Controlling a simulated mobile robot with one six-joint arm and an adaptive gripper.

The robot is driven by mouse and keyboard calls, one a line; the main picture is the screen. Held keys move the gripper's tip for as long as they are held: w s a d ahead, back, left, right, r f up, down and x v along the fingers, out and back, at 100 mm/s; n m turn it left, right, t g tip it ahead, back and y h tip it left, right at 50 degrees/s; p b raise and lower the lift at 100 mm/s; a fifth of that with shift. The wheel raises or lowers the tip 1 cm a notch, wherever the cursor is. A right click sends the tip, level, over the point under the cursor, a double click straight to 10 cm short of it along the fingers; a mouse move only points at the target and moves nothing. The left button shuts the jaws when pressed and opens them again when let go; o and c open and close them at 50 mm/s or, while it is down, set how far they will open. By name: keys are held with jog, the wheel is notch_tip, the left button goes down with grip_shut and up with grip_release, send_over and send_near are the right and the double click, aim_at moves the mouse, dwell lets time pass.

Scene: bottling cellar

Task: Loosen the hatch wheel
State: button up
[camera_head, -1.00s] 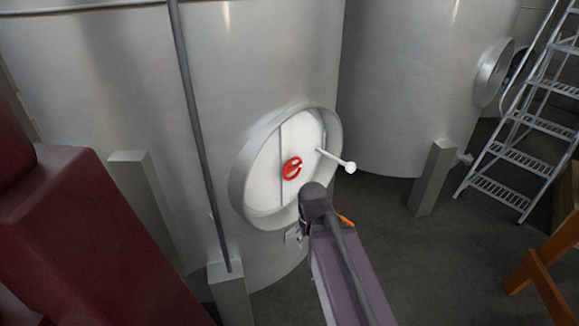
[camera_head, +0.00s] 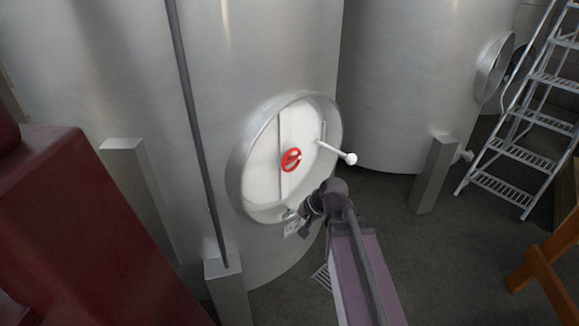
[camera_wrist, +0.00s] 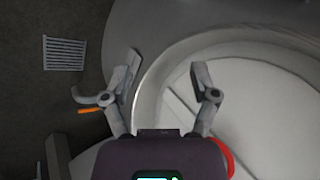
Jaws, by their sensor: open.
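The red hatch wheel (camera_head: 291,160) sits at the middle of the round white hatch door (camera_head: 263,178) on the steel tank, and shows whole in the head view. In the wrist view only a red arc of the wheel (camera_wrist: 226,158) shows, partly hidden behind my gripper's body. My gripper (camera_wrist: 165,80) is open and empty, with its fingers spread over the hatch rim. In the head view my gripper (camera_head: 298,212) is below and slightly right of the wheel, near the lower rim, apart from the wheel; its fingers are small and partly hidden there.
A white ball-ended handle (camera_head: 348,158) sticks out from the right of the hatch. A dark vertical pipe (camera_head: 190,110) runs left of it. A dark red object (camera_head: 90,220) fills the lower left. A metal ladder (camera_head: 525,130) and orange wooden stand (camera_head: 545,265) are at right.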

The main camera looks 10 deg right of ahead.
jog(key=w+d+r+m+t+y+b, duration=0.3)
jog(key=w+m+t+y+b, duration=0.15)
jog(key=w+m+t, duration=0.2)
jog(key=m+t+b, duration=0.3)
jog(key=m+t, duration=0.2)
jog(key=m, duration=0.4)
send_near(293, 161)
jog(key=v, duration=0.2)
jog(key=shift+s+r+h, duration=0.25)
jog(key=shift+s+r, duration=0.05)
jog(key=shift+w+a, duration=0.1)
jog(key=shift+x, duration=6.8)
grip_shut()
